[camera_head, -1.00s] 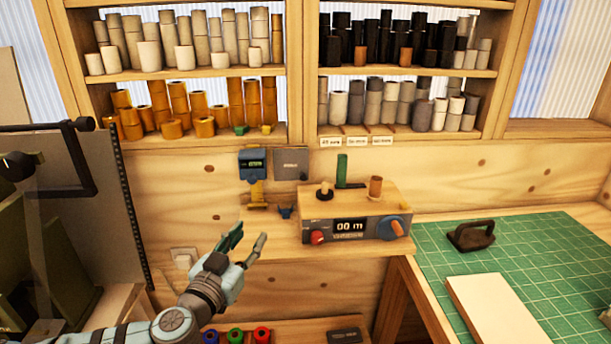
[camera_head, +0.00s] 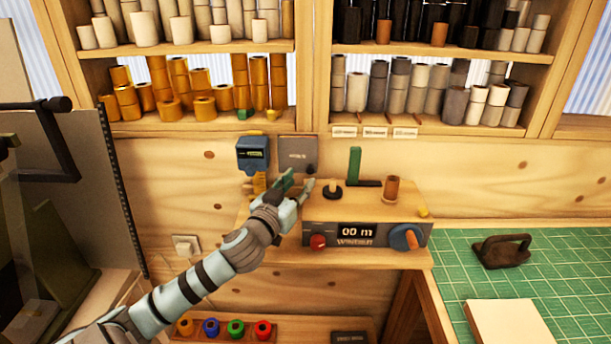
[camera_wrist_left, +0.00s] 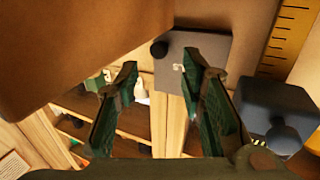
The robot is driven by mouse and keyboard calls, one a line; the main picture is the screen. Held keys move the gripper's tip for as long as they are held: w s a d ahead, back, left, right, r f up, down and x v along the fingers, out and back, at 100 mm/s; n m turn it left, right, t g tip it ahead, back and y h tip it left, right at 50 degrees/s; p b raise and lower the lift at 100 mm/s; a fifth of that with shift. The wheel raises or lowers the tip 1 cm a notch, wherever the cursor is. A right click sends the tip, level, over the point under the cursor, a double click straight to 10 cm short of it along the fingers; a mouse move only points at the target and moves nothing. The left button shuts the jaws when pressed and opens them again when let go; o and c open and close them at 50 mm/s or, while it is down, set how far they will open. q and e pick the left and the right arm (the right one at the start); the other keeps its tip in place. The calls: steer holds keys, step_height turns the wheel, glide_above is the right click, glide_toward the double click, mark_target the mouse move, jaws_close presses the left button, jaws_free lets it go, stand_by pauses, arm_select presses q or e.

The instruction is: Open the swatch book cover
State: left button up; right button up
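The swatch book appears to be the flat grey square cover (camera_head: 298,150) on the wooden wall, with small pale lettering and a dark knob (camera_head: 310,168) at its lower right corner. It looks shut. My left gripper (camera_head: 297,182) is just below and in front of it, fingers apart and empty. In the left wrist view the grey cover (camera_wrist_left: 205,48) lies beyond the open fingers (camera_wrist_left: 160,76), and its dark knob (camera_wrist_left: 159,48) shows at the cover's left edge, past the fingertips. I see no contact. My right gripper is not in view.
A blue gauge (camera_head: 253,153) hangs left of the cover, and the winder box (camera_head: 366,230) with its pegs and knobs stands close to the right. Shelves of rolls (camera_head: 180,85) are above. A green cutting mat (camera_head: 455,275) lies at the right.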

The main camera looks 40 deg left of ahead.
mark_target(309, 171)
arm_select(q)
steer(key=x, duration=0.5)
steer(key=shift+w+d+f, duration=0.1)
steer(key=shift+w+d, duration=0.05)
steer(key=shift+w, duration=0.05)
steer(key=shift+s, duration=0.15)
jaws_close()
